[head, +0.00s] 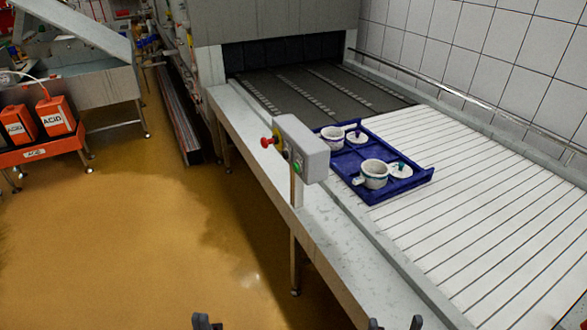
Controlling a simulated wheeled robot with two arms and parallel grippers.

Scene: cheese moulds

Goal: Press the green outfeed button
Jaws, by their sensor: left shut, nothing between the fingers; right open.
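The green outfeed button (297,168) is on the near-left face of a grey control box (305,148), which stands on a post beside the conveyor. A red mushroom button (266,142) sticks out from the same box, further left. My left gripper (207,322) shows only at its tips at the bottom edge, shut and empty. My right gripper (395,324) also shows only its tips at the bottom edge, parted. Both are well below the box in the picture, touching nothing I can see.
A blue tray (418,179) with several white moulds and lids sits on the white slatted conveyor (490,205), behind the box. A metal side ledge (340,262) runs along the conveyor. Orange acid canisters (57,115) stand at far left. The yellow floor (120,230) is open at left.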

